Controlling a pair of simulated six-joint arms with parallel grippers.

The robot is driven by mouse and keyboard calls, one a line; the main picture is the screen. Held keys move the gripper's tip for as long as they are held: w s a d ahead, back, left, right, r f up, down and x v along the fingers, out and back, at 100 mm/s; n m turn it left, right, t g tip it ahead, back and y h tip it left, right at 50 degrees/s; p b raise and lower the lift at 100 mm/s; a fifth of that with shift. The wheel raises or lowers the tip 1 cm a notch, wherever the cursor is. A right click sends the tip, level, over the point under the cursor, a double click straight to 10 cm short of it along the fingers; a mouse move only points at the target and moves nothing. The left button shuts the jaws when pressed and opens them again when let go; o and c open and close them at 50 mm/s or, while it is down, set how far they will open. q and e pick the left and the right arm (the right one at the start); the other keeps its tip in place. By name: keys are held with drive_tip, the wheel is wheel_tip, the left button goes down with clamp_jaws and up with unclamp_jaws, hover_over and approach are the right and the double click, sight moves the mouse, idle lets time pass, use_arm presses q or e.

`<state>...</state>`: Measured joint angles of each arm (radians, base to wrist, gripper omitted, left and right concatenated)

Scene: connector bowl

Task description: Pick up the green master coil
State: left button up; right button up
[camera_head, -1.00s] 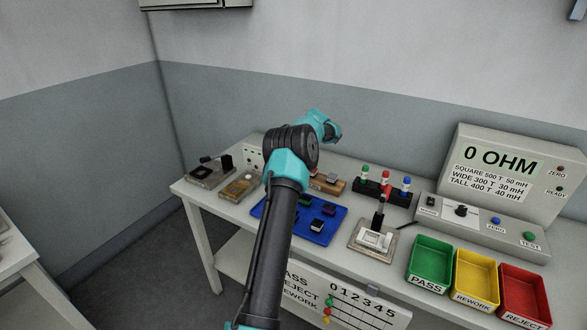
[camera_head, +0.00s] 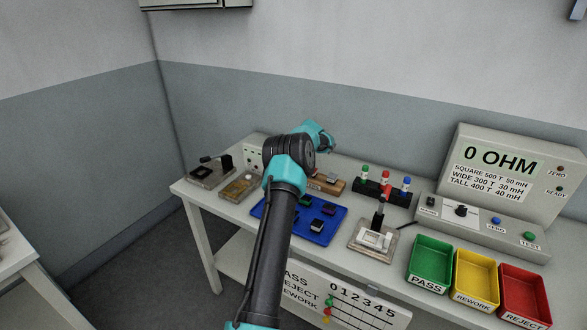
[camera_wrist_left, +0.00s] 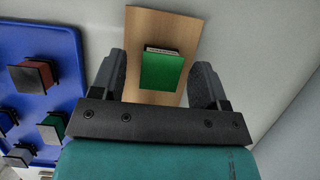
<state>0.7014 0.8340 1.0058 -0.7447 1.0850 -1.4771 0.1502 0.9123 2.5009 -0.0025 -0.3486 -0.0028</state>
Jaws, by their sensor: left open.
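The green master coil (camera_wrist_left: 162,70) shows in the left wrist view as a green block with a pale label edge. It rests on a wooden board (camera_wrist_left: 148,25). My left gripper (camera_wrist_left: 158,74) is open, with one finger on each side of the coil and a visible gap to each. In the head view the arm crosses over the wooden board (camera_head: 332,185), and the green coil and the gripper's fingers are hidden behind the arm. My right gripper is in no view.
A blue tray (camera_head: 322,237) with several dark coils lies in front of the board. A black stand (camera_head: 372,190) with green, red and blue tops is to the right. Green (camera_head: 430,262), yellow (camera_head: 474,278) and red (camera_head: 522,296) bins line the right front.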

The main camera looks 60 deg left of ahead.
use_arm(q)
drive_tip(key=shift+c, duration=0.5)
drive_tip(key=c, duration=0.9)
drive_tip(key=shift+r, duration=0.15)
drive_tip(key=shift+r, duration=1.8)
drive_tip(key=shift+s+d+f, duration=0.1)
drive_tip(key=shift+d, duration=0.15)
drive_tip(key=s+d, duration=0.2)
drive_tip(key=d, duration=0.2)
drive_tip(key=s+d+r, duration=0.1)
drive_tip(key=s+d, duration=0.2)
drive_tip(key=d, duration=0.1)
drive_tip(key=s+d, duration=0.3)
drive_tip(key=d, duration=0.2)
drive_tip(key=shift+s+d+r, duration=0.1)
drive_tip(key=shift+r, duration=0.1)
